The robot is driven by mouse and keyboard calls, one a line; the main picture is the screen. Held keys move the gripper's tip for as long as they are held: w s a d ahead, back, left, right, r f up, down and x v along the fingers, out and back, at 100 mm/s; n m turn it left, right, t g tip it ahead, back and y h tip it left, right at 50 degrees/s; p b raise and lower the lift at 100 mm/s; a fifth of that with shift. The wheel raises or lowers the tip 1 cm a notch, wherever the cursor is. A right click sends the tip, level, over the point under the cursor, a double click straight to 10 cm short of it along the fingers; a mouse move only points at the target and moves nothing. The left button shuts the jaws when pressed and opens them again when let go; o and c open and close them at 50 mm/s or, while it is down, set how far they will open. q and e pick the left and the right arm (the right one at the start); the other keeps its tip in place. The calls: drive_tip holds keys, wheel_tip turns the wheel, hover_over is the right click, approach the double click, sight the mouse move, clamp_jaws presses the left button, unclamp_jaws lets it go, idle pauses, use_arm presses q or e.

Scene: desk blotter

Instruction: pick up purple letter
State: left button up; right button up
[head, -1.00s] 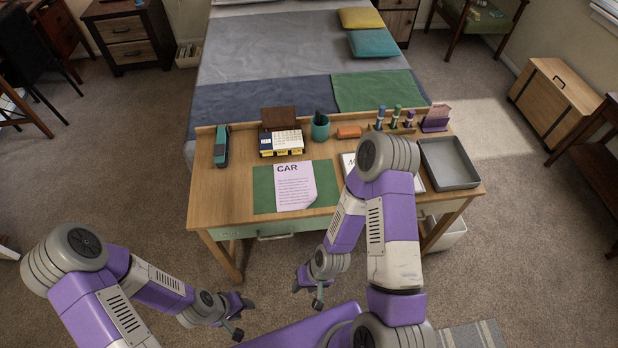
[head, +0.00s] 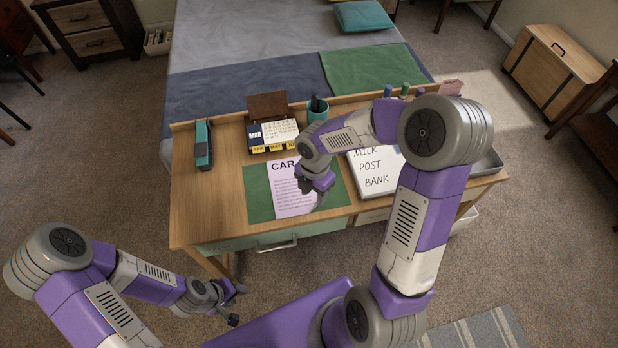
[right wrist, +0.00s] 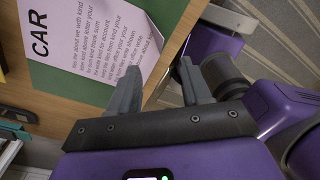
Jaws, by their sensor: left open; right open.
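The purple letter (head: 288,190) is a pale lilac sheet headed "CAR". It lies on the green blotter (head: 259,196) on the wooden desk. My right gripper (head: 314,195) is open and empty over the letter's right side, and hides part of it. In the right wrist view the letter (right wrist: 95,38) lies beyond the open fingers (right wrist: 160,88), and a corner of it looks lifted or curled. My left gripper (head: 238,303) is open and low in front of the desk, away from the letter.
A calendar (head: 272,135), a teal cup (head: 317,110) and a teal stapler (head: 203,146) stand behind or left of the blotter. A whiteboard reading "MILK POST BANK" (head: 376,172) lies to the right. A grey tray (head: 487,164) is partly behind my right arm.

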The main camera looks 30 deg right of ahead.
drive_tip(key=shift+w+d+r+n+h, duration=0.3)
drive_tip(key=shift+w+d+r+n, duration=0.1)
drive_tip(key=shift+d, duration=0.1)
drive_tip(key=shift+s+d+r, duration=0.1)
drive_tip(key=shift+d+r, duration=0.1)
drive_tip(key=shift+r, duration=0.05)
drive_tip(key=shift+f, duration=0.1)
wheel_tip(320, 180, down, 8)
drive_tip(key=b, duration=0.3)
drive_tip(key=shift+s+r, duration=0.15)
drive_tip(key=shift+r, duration=0.1)
drive_tip(key=c, duration=0.9)
